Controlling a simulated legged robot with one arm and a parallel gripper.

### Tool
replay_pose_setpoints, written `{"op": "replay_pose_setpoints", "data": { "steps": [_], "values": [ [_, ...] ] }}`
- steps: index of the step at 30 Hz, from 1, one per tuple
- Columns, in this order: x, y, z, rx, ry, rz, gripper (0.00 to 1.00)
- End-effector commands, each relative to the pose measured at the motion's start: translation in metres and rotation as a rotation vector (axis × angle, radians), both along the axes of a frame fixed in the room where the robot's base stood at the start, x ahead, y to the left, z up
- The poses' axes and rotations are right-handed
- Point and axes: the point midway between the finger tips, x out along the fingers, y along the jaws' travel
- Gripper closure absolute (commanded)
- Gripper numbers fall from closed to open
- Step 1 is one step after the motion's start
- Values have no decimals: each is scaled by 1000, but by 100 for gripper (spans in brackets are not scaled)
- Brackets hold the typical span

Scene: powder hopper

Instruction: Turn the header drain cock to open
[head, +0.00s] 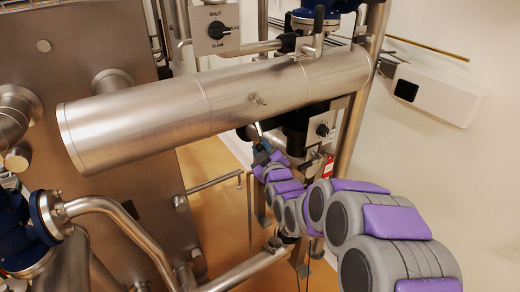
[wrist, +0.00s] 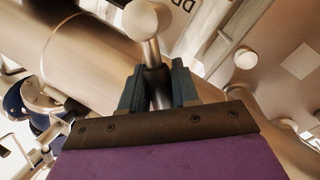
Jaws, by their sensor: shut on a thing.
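The header (head: 215,105) is a large horizontal steel cylinder across the upper middle of the head view. My gripper (head: 261,146) is just below its underside. In the wrist view, my gripper (wrist: 158,88) has its two dark teal fingers on either side of a lever, which I take to be the drain cock handle (wrist: 147,22). The handle has a pale round knob, a metal neck and a dark stem. The fingers are shut on the stem, and the knob sticks out beyond them. The cock's body is hidden, so its open or shut position cannot be told.
A control box with a black knob (head: 322,129) and a red tag (head: 328,166) sit close right of my gripper. A panel marked SHUT and SLOW (head: 215,30) is above the header. A curved steel pipe (head: 135,225) is at lower left. Tan floor shows below.

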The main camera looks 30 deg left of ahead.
Motion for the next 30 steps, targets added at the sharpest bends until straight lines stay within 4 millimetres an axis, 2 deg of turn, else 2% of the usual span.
{"op": "replay_pose_setpoints", "data": {
  "steps": [1, 30],
  "values": [
    [-1, -1, -5, -6, 11, 0, 100],
    [2, -6, -6, 32, 95, -2, 100]
  ]
}}
